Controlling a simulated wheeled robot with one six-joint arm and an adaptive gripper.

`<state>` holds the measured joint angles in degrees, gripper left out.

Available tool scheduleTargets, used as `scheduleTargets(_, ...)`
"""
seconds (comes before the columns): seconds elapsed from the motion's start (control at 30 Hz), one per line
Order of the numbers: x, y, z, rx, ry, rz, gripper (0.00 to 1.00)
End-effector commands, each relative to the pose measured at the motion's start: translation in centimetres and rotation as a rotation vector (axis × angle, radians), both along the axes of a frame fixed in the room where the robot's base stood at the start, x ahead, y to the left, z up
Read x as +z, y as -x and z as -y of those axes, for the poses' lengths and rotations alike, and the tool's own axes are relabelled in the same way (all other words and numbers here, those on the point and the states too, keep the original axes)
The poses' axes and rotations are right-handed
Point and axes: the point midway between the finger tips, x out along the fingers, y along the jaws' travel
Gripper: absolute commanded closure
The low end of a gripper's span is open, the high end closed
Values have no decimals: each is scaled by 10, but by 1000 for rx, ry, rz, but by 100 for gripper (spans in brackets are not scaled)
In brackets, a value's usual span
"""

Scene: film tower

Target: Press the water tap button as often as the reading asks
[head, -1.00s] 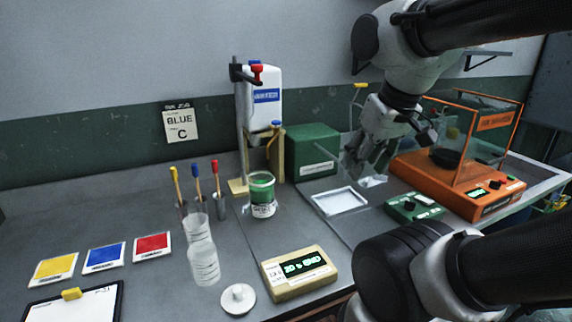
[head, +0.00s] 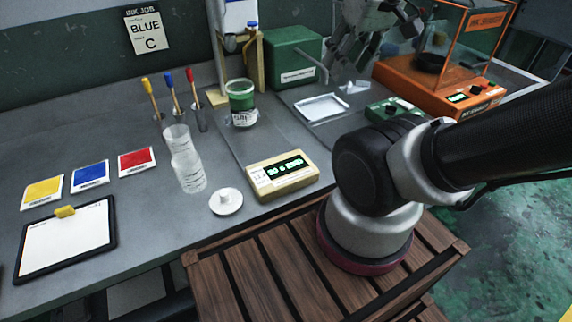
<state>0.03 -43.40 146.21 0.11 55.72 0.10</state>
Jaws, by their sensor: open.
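The cream box (head: 262,189) at the front has a lit green display (head: 284,169), whose small text I cannot read surely. A clear jar with green contents (head: 240,95) sits below the stand.
A white tray (head: 322,107), a green control box (head: 394,112) and an orange machine (head: 440,85) stand at right.

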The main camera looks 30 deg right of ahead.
Motion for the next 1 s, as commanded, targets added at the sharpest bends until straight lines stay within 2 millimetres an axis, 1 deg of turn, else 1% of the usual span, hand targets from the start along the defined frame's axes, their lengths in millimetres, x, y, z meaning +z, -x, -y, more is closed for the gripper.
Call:
scheduleTargets(0.2, 0, 0, 0, 0, 0, 0, 54)
scheduleTargets(0.27, 0, 0, 0, 0, 0, 0, 63)
scheduleTargets(0.3, 0, 0, 0, 0, 0, 0, 71)
scheduleTargets(0.47, 0, 0, 0, 0, 0, 0, 100)
scheduleTargets(1.0, 0, 0, 0, 0, 0, 0, 100)
